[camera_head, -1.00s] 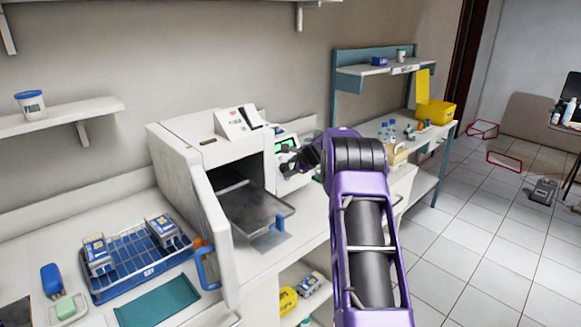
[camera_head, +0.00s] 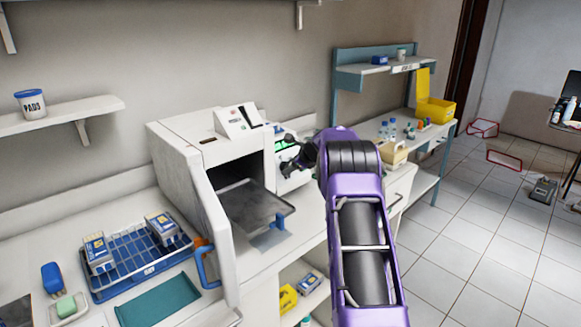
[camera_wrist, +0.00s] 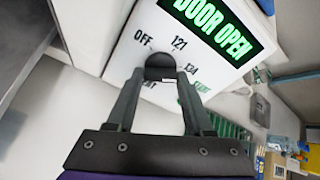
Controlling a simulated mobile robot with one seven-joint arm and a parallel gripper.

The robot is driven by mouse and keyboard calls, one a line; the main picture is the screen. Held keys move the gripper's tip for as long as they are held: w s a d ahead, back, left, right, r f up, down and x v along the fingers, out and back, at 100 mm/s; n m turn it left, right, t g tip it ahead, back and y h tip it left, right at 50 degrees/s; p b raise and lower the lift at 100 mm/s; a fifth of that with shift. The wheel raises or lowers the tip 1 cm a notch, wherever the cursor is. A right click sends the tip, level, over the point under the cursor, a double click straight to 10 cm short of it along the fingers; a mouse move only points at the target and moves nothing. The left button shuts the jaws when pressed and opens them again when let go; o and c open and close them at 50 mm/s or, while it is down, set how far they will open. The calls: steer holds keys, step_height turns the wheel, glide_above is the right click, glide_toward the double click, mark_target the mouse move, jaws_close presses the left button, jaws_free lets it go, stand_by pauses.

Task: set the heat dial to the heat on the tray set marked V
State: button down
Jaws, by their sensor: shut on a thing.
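The black heat dial (camera_wrist: 160,62) sits on a white panel (camera_wrist: 222,78) with the marks OFF, 121 and 134 and other marks partly hidden or too small to read. My gripper (camera_wrist: 160,78) is shut on the dial, a finger on each side. Its pointer setting is not clear. A green display (camera_wrist: 212,22) above reads DOOR OPEN. In the head view my gripper (camera_head: 291,163) is at the front of the machine's panel, which it partly hides. Blue-and-white packs (camera_head: 98,252) stand in a blue wire basket (camera_head: 135,272); I cannot read a V on them.
The white sterilizer (camera_head: 182,140) has its door (camera_head: 213,235) open to the front, with a grey tray (camera_head: 262,205) sticking out. A teal mat (camera_head: 158,300) lies before the basket. A beige caddy (camera_head: 395,153) stands right of my arm.

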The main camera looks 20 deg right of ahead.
steer(key=shift+c, duration=1.6)
jaws_free()
steer(key=shift+r, duration=0.1)
steer(key=b+v, duration=0.1)
steer(key=v, duration=1.6)
steer(key=shift+r, duration=0.1)
